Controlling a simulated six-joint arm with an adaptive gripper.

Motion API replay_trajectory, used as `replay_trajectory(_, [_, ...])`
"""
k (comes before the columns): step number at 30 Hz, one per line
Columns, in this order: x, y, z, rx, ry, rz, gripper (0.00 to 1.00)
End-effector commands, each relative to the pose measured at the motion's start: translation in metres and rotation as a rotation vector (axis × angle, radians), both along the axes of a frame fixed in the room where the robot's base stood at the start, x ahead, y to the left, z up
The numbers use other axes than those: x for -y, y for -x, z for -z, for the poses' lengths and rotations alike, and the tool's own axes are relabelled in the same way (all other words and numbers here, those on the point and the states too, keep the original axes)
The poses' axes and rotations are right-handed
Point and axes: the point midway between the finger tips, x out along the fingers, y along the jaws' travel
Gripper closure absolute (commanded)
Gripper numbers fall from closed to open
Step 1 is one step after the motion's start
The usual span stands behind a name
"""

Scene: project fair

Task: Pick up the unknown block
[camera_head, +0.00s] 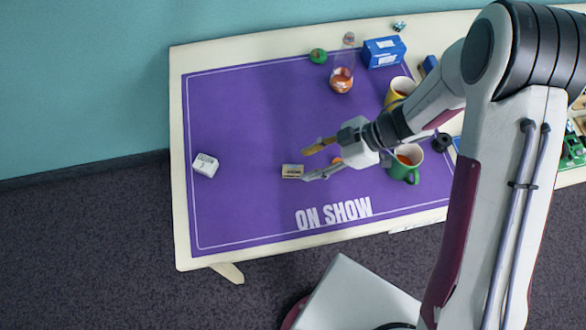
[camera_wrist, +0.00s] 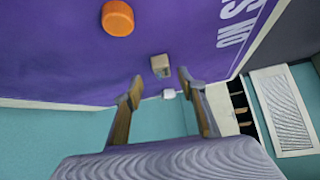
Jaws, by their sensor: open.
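A small tan block (camera_head: 292,171) with a pale printed face lies on the purple mat (camera_head: 240,120), just beyond my fingertips. It also shows in the wrist view (camera_wrist: 160,66), near the gap between the fingers. A white block (camera_head: 205,165) with dark lettering lies farther left on the mat; a small white shape (camera_wrist: 168,94) beyond the tan block in the wrist view appears to be it. The print is too small to read, so I cannot tell which is the unknown block. My gripper (camera_head: 304,165) is open and empty, and also shows in the wrist view (camera_wrist: 160,82).
An orange cylinder (camera_wrist: 118,18) lies close to my gripper. A green mug (camera_head: 405,172), yellow mug (camera_head: 398,92), glass jar (camera_head: 343,72), green item (camera_head: 318,56) and blue box (camera_head: 384,52) stand toward the right and back. The mat's left half is mostly clear.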

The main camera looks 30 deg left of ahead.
Motion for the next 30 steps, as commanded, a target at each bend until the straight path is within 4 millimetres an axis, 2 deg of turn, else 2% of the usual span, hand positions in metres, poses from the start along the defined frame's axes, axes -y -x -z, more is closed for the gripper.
replay_trajectory(8, [-0.017, 0.016, 0.018, -0.001, 0.002, -0.004, 0.60])
replay_trajectory(15, [-0.028, 0.022, 0.030, -0.001, 0.002, 0.000, 0.60])
replay_trajectory(30, [-0.028, 0.022, 0.031, -0.001, 0.002, 0.000, 0.60])
